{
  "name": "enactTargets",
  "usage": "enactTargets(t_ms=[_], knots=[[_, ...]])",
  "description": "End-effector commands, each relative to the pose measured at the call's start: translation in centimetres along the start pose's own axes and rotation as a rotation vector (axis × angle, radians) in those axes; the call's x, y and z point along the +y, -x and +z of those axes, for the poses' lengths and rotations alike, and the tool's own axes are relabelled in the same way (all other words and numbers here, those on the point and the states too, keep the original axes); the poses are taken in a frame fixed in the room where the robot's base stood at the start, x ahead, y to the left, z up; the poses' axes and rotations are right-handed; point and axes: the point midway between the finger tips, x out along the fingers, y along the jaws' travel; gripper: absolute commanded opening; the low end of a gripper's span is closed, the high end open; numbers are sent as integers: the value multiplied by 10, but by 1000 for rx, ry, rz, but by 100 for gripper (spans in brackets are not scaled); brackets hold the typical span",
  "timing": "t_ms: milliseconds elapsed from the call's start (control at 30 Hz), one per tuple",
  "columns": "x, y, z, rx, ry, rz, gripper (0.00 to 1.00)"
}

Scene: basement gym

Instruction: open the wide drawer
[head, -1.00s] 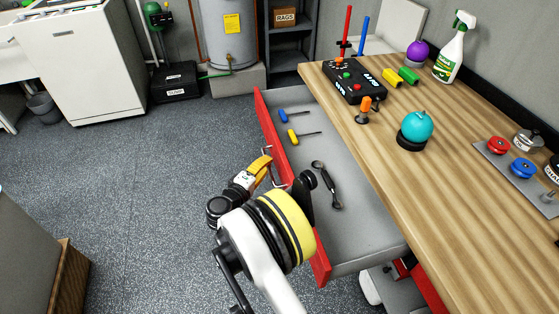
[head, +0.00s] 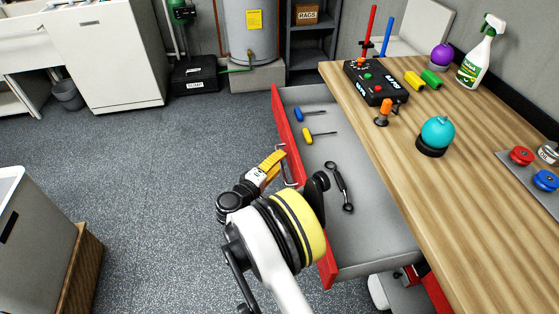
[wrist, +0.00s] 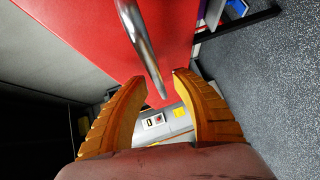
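The wide drawer (head: 375,235) stands pulled out from under the wooden workbench, with its grey inside showing. Its red front (head: 287,125) faces left in the head view and fills the upper middle of the wrist view (wrist: 85,30). The metal bar handle (wrist: 146,45) runs down to between my fingertips in the wrist view; part of it also shows in the head view (head: 291,172). My gripper (wrist: 160,77) has yellow-orange fingers, spread apart with gaps beside the bar. It is at the drawer front's outer side. Blue and yellow hex drivers (head: 320,135) and a dark wrench (head: 340,187) lie inside the drawer.
The workbench top (head: 400,165) holds a black box (head: 375,82), a teal ball (head: 437,131) and a spray bottle (head: 477,52). A grey bin-like box (head: 38,235) stands at the lower left. The floor (head: 160,170) left of the drawer is open.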

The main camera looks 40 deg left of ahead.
Motion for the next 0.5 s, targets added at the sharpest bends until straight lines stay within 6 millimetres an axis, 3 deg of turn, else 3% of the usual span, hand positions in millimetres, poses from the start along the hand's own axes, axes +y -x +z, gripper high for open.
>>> enactTargets(t_ms=[500], knots=[[0,99,-1,4,0,0,32]])
